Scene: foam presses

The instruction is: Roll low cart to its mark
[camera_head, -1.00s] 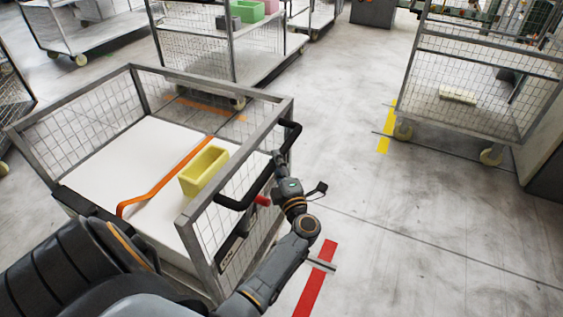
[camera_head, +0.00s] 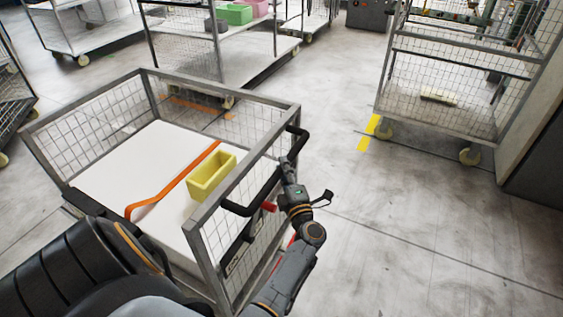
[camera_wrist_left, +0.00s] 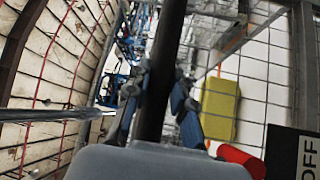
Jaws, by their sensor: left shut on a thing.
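The low cart (camera_head: 93,111) has grey-framed mesh walls and a white load bed, and fills the left half of the head view. A black handle bar (camera_head: 239,209) is fixed to its right wall. My left gripper (camera_head: 287,166) is shut on this handle; in the wrist view its fingers (camera_wrist_left: 160,92) sit on either side of the dark bar (camera_wrist_left: 166,45). A yellow bin (camera_head: 211,177) and an orange strap (camera_head: 178,178) lie on the bed. Floor marks show: orange (camera_head: 190,103) behind the cart, yellow (camera_head: 368,133) to the right, and red mostly hidden behind my arm.
A tall mesh cart (camera_head: 440,122) stands at the upper right beside a grey cabinet (camera_head: 540,150). Another cart (camera_head: 240,70) with green and pink bins stands close behind the low cart, and more stand at the upper left. The floor at right centre is clear.

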